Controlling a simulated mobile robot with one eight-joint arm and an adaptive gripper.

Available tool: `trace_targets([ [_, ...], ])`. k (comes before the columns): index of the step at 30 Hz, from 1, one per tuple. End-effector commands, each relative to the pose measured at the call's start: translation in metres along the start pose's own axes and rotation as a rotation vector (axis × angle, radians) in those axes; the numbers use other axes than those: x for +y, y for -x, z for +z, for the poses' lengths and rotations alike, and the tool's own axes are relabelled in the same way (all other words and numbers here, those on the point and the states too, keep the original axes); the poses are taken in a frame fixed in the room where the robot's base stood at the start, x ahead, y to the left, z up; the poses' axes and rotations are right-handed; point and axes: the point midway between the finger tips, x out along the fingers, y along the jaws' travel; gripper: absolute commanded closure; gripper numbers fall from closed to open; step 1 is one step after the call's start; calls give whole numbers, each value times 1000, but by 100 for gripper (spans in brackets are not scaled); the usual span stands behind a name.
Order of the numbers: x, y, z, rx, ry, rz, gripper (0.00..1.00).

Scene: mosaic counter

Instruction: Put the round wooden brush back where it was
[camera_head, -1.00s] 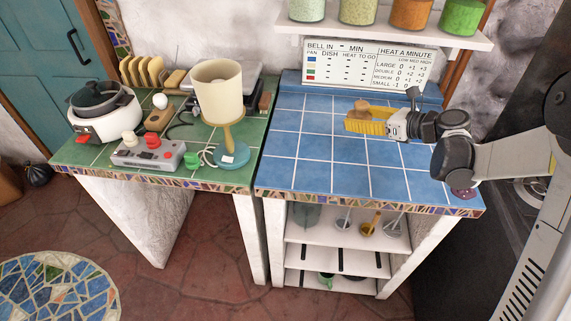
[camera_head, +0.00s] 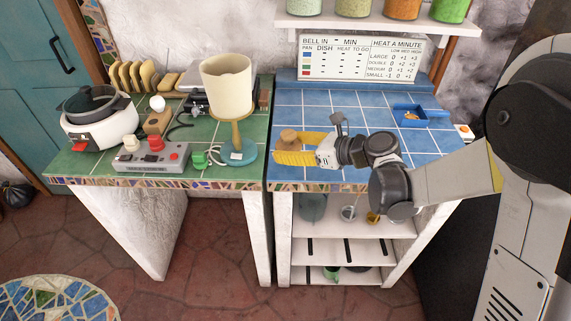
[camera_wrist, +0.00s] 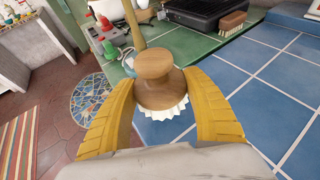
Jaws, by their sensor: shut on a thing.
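The round wooden brush (camera_wrist: 160,82) has a knobbed wooden top and white bristles below. It sits between the two yellow fingers of my gripper (camera_wrist: 158,100), which is shut on it. In the head view the brush (camera_head: 289,137) shows at the tip of my gripper (camera_head: 291,150), over the front left part of the blue tiled counter (camera_head: 340,115), near the green counter's edge. I cannot tell whether the bristles touch the tiles.
A small blue tray (camera_head: 424,123) stands at the counter's right. The green counter (camera_head: 90,165) holds a beige lamp-like stand (camera_head: 228,85), a grey power strip (camera_head: 150,160) and a white cooker (camera_head: 100,128). A sign (camera_head: 360,58) stands behind. The middle blue tiles are clear.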

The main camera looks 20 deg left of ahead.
Motion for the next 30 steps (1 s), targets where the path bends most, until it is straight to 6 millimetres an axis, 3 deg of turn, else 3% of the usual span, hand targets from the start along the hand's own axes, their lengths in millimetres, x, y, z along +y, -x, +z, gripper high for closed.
trace_targets([
  [5, 4, -9, -6, 0, -1, -1, 77],
  [12, 3, -22, -40, -1, -1, -1, 77],
  [23, 4, -23, -42, -1, -1, -1, 77],
  [24, 4, -23, -42, 0, -1, -1, 37],
  [25, 4, -22, -41, -1, -1, -1, 28],
  [26, 4, -22, -41, -1, -1, -1, 21],
  [30, 4, -22, -41, 0, -1, -1, 21],
])
